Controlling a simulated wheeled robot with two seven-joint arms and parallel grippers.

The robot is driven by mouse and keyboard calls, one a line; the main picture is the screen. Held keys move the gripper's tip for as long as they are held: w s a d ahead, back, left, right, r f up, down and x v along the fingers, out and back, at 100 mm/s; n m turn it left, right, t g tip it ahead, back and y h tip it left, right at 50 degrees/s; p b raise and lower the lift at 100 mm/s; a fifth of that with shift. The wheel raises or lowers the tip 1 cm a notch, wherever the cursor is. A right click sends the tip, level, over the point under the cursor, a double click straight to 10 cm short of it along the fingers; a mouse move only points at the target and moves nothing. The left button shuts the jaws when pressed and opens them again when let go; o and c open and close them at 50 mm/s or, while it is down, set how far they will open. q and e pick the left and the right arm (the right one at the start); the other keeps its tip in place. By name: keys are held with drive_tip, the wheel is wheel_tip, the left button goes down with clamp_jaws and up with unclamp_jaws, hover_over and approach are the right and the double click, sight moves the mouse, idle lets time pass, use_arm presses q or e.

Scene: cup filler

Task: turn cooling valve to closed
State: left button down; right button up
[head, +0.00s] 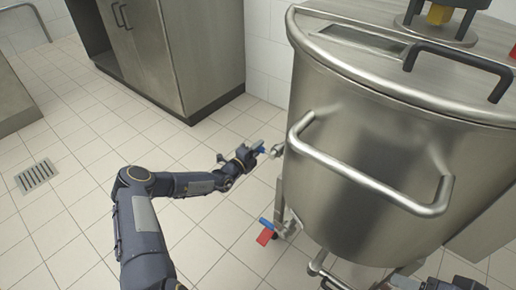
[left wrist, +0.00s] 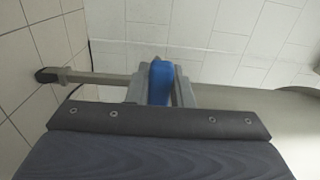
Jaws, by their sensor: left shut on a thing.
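My left gripper (head: 258,151) reaches in from the left to a blue valve handle (head: 261,148) beside the steel tank. In the left wrist view the blue handle (left wrist: 161,82) sits between the two grey fingers, and the gripper is shut on it. The handle's far end and its pipe joint are partly hidden by the fingers. A metal valve fitting (head: 277,150) shows between the gripper and the tank. No label shows which valve this is. My right gripper is not clearly seen.
The large steel tank (head: 350,150) with a curved handrail (head: 370,178) fills the right side. A lower valve with a blue handle (head: 266,223) and a red tag-like part (head: 264,237) sits below. A steel cabinet (head: 165,50) stands behind. Tiled floor is clear at left.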

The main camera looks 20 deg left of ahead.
use_arm(q)
drive_tip(key=shift+f, duration=0.15)
drive_tip(key=c, duration=1.3)
unclamp_jaws()
drive_tip(key=shift+p+v, duration=1.45)
drive_tip(key=shift+v, duration=2.5)
